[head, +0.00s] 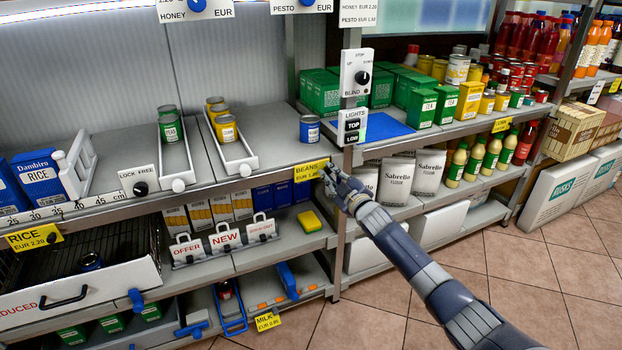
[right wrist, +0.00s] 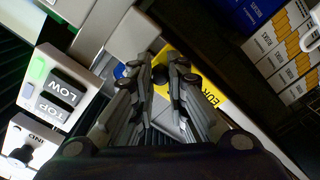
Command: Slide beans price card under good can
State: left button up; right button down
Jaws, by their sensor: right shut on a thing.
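The yellow beans price card (head: 311,170) hangs on the front edge of the upper shelf, near its right end. A blue can (head: 310,129) stands upright on that shelf, just above and behind the card. My right gripper (head: 330,172) is at the card's right end and is shut on it. In the right wrist view the fingers (right wrist: 172,80) cover part of the yellow card (right wrist: 210,86), and its "EUR" print shows sideways. My left gripper is not in view.
A post with a blind knob panel (head: 357,73) and a lights panel (head: 352,127) stands just right of the card. Two white channels (head: 230,150) with green and yellow cans lie to the left.

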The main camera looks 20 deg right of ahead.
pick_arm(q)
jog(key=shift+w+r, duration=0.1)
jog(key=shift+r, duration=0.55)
pick_arm(e)
jog(key=d, duration=0.4)
jog(key=shift+d+r, duration=0.1)
jog(key=shift+d, duration=0.25)
jog(key=shift+d+r, duration=0.1)
jog(key=shift+d, duration=0.1)
jog(key=c, duration=1.7)
grip_release()
jog(key=shift+w, duration=0.1)
jog(key=shift+o, duration=0.9)
jog(key=shift+d, duration=0.15)
jog(key=shift+d+f, duration=0.1)
jog(key=shift+f, duration=0.15)
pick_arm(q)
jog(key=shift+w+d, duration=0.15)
pick_arm(e)
jog(key=shift+a, duration=0.3)
